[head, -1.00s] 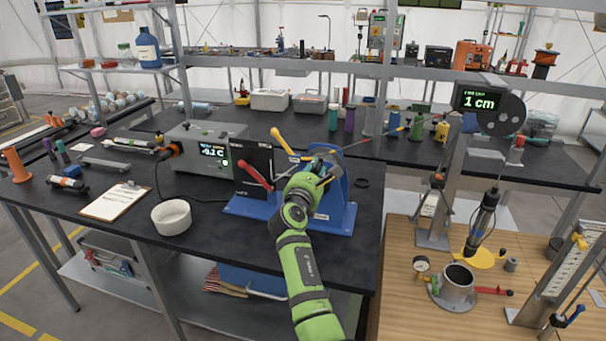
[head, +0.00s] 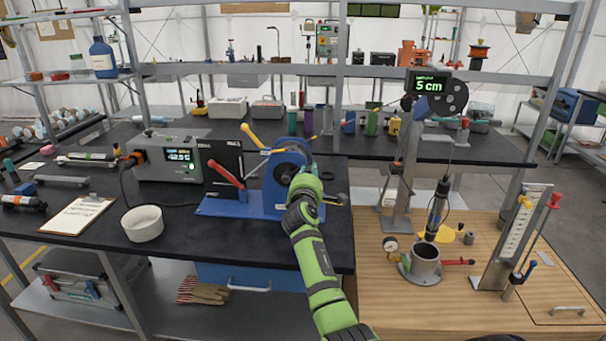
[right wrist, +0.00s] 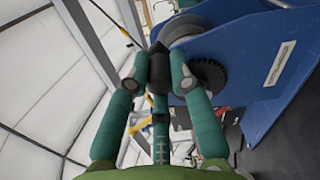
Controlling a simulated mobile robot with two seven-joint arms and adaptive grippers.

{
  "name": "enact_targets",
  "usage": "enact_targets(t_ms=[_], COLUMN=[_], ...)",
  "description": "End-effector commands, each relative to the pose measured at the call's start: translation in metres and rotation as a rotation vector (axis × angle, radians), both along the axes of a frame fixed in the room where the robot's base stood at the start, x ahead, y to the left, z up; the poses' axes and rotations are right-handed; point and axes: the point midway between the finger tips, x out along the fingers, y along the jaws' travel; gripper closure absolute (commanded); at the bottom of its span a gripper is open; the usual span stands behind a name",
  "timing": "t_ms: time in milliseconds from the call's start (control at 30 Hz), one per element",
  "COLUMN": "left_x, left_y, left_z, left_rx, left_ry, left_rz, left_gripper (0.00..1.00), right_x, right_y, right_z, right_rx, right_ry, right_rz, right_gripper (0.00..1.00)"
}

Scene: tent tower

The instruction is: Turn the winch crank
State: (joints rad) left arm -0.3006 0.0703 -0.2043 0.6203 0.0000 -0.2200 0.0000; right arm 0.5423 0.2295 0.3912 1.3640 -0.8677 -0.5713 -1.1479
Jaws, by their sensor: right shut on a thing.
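The blue winch (head: 281,160) stands on its blue base plate on the black bench in the head view. It has a lever with a red grip (head: 226,174) and levers with yellow grips (head: 251,135). My right gripper (right wrist: 158,82) is at the winch's right side, shut on the dark crank handle (right wrist: 157,60) beside the drum and a toothed wheel in the right wrist view. In the head view my green wrist largely hides the crank and fingertips. The display (head: 428,84) on the post reads 5 cm. My left gripper is not in view.
A grey meter box (head: 168,160), a white bowl (head: 143,223) and a clipboard (head: 77,214) are left of the winch. On the wooden table to the right, a dark cylindrical probe (head: 436,209) hangs above a metal pot (head: 425,262).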

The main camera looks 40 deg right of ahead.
Motion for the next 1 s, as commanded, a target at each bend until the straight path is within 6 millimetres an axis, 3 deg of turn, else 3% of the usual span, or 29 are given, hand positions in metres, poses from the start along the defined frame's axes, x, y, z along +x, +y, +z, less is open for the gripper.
enact_targets(t_ms=[600, 1000], left_x=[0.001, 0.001], left_y=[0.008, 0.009], left_z=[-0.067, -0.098], left_rx=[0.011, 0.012], left_ry=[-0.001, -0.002], left_rz=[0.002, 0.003], left_gripper=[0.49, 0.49], right_x=[-0.010, -0.005], right_y=[-0.010, -0.006], right_z=[-0.055, -0.076], right_rx=[0.380, 0.559], right_ry=[-0.438, -0.642], right_rz=[-0.005, -0.003], right_gripper=[1.00, 1.00])
